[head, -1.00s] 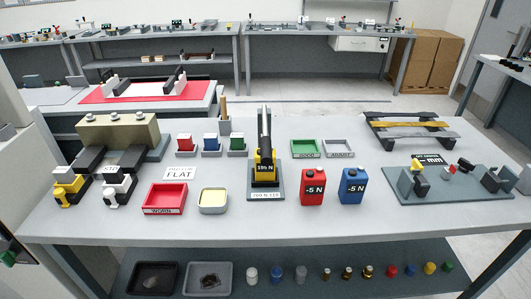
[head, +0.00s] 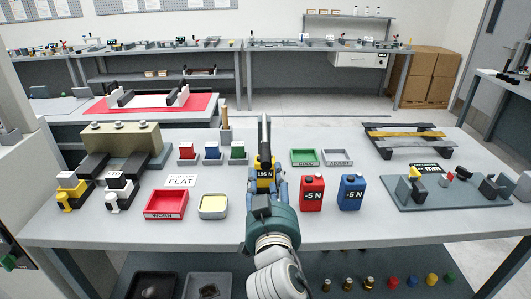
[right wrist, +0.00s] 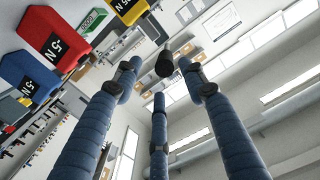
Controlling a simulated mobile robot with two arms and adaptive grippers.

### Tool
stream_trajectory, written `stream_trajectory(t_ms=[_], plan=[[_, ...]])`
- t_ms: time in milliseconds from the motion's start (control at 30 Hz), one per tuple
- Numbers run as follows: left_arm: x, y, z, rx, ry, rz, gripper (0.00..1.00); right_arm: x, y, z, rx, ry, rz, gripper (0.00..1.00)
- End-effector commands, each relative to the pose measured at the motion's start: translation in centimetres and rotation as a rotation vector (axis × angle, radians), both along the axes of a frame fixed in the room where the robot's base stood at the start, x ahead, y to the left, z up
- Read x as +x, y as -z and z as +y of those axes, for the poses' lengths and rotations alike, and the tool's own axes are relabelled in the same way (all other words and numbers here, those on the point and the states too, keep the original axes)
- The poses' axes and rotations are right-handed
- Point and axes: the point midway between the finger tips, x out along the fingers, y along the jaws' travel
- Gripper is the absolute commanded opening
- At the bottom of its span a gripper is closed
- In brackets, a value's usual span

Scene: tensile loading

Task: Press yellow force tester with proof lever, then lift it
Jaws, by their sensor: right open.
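The yellow force tester (head: 264,174) stands in the middle of the bench, with a dark display reading "195 N". A black lever (head: 264,135) rises upright above it. My right gripper (head: 267,186) comes in from the front, with its blue fingers open on either side of the tester's lower front. In the right wrist view, the three open fingers (right wrist: 160,75) point up around a dark round end, likely the lever's (right wrist: 164,64). I cannot tell whether they touch it. My left gripper is out of view.
A red "-5 N" can (head: 312,193) and a blue one (head: 351,192) stand close to the right. A red tray (head: 166,217) and a yellow-filled tray (head: 213,214) lie to the left. Small green (head: 304,165) and grey (head: 337,165) trays sit behind the cans.

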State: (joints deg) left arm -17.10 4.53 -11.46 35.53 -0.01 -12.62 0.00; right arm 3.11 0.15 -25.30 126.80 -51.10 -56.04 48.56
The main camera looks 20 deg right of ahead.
Motion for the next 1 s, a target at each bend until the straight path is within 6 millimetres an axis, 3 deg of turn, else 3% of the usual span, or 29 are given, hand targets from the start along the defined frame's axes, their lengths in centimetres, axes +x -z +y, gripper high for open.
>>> stream_trajectory(t_ms=[100,633,1000], plan=[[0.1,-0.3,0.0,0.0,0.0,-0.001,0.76,0.7,-1.4,0.2,0.003,0.0,-0.037,0.42],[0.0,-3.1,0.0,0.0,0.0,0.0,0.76,9.1,-1.3,-2.1,0.001,0.0,-0.031,0.42],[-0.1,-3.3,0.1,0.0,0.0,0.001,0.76,10.6,-1.0,-2.5,0.004,-0.001,-0.031,0.42]])
